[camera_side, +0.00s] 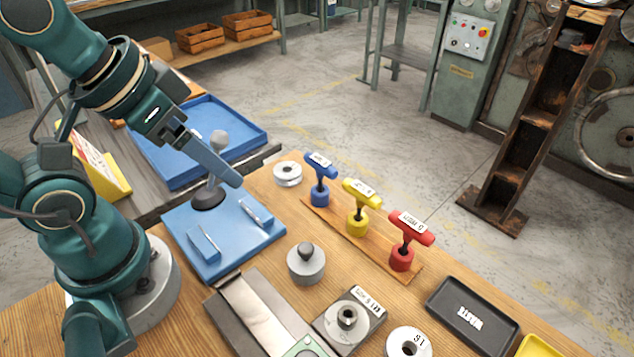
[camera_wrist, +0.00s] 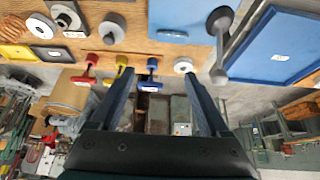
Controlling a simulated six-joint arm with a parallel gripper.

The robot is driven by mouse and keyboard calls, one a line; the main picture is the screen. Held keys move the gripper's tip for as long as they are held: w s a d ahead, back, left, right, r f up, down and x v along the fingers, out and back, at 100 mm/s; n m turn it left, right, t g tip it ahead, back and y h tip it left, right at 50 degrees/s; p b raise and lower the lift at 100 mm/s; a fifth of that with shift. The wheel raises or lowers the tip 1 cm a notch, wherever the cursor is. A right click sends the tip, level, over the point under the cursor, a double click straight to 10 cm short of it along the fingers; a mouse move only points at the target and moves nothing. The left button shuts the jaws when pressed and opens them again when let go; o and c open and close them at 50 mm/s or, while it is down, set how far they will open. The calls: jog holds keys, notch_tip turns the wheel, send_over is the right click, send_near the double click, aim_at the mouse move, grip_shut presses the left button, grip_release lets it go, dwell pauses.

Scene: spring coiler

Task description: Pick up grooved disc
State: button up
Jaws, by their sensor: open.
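A pale metal disc with a grooved rim (camera_side: 288,173) lies flat on the wooden table, behind and left of the blue T-handle; it fits the name grooved disc. It also shows in the wrist view (camera_wrist: 183,65), close to the tip of the right-hand finger in the picture. My gripper (camera_side: 228,172) is up above the blue mat, left of this disc and apart from it. In the wrist view my gripper (camera_wrist: 160,75) has its two fingers wide apart with nothing between them.
A grey ball-topped post (camera_side: 219,140) stands on the blue mat (camera_side: 240,250), close to my gripper. Blue (camera_side: 320,180), yellow (camera_side: 357,205) and red (camera_side: 405,240) T-handles stand in a row right of the disc. A knobbed grey cylinder (camera_side: 306,264) stands nearer.

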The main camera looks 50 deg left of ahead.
jog(key=w+d+r+n, duration=0.1)
jog(key=w+d+r, duration=0.2)
jog(key=w+r, duration=0.35)
jog(key=m+g, duration=0.5)
jog(key=g, duration=0.1)
send_over(406, 354)
notch_tip(406, 354, down, 17)
jog(key=shift+w+r, duration=0.1)
jog(key=shift+r, duration=0.1)
jog(key=shift+f+m, duration=0.2)
jog(key=shift+m, duration=0.1)
jog(key=shift+f, duration=2.35)
